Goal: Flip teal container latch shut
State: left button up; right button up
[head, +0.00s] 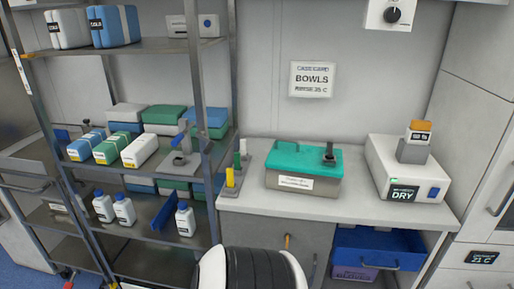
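The teal-lidded container (303,182) sits on the light counter, left of its middle, with a grey body and a white label on the front. Its teal lid (298,157) looks closed over the body. A dark upright piece (329,154) stands at the right part of the lid and may be the latch; I cannot tell its exact position. Neither of my grippers shows in the head view.
A white box marked DRY (405,170) stands at the counter's right. Yellow and green posts (233,170) stand at its left edge. A metal rack (140,50) with boxes and bottles is at left. A blue drawer (375,248) is below the counter. Bare counter (350,205) lies in front of the container.

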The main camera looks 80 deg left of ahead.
aim_at(330, 143)
jog(key=u, duration=2.35)
